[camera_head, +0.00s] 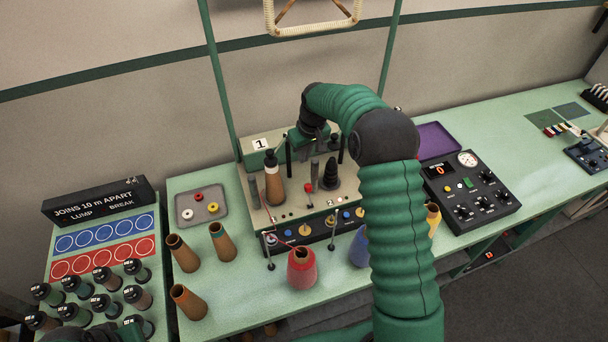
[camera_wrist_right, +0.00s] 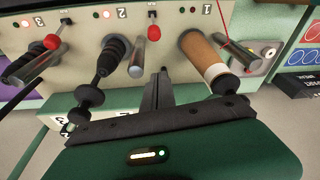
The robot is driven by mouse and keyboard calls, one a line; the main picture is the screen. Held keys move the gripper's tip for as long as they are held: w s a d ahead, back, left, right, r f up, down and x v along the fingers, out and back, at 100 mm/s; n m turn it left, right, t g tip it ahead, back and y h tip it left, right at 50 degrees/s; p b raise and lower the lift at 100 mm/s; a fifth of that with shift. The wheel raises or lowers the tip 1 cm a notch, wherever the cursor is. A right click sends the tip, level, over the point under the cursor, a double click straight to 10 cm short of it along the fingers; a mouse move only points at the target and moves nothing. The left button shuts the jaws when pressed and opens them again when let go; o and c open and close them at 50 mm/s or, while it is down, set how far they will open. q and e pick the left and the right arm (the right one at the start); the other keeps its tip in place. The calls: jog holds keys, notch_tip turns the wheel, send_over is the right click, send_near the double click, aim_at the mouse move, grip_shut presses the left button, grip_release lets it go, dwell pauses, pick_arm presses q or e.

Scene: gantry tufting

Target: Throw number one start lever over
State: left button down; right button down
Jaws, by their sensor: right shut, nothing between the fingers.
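The winding machine (camera_head: 322,215) stands on the green bench with a number 1 plate (camera_head: 260,143) at its back left. In the right wrist view a red-knobbed lever (camera_wrist_right: 153,32) stands near the front labels 1 and 2, beside a grey metal cylinder (camera_wrist_right: 138,60); its red knob also shows in the head view (camera_head: 308,187). Another red-knobbed lever (camera_wrist_right: 50,42) is farther left in the wrist view. My right gripper (camera_wrist_right: 160,75) is shut and empty, over the machine top between the brown cone (camera_wrist_right: 207,60) and the cylinder; my arm partly hides it in the head view. My left gripper's fingers are not visible.
A red yarn cone (camera_head: 302,268) stands before the machine, with a red thread rising from it. Empty brown cones (camera_head: 188,302) stand left of it. A small tray (camera_head: 202,207) and a black control box (camera_head: 467,190) flank the machine.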

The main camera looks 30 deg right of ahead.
aim_at(309, 194)
jog(key=p+x, duration=0.1)
jog(key=x, duration=0.2)
jog(key=p+x, duration=0.1)
jog(key=x, duration=0.3)
jog(key=p+x, duration=0.1)
jog(key=x, duration=0.3)
jog(key=shift+w+r+p, duration=0.1)
jog(key=shift+w+p, duration=0.2)
jog(key=shift+p, duration=0.05)
jog(key=s, duration=0.1)
jog(key=s+p, duration=0.2)
jog(key=s, duration=0.1)
jog(key=shift+s+a+r, duration=0.15)
jog(key=shift+a+r, duration=0.05)
jog(key=shift+r, duration=0.15)
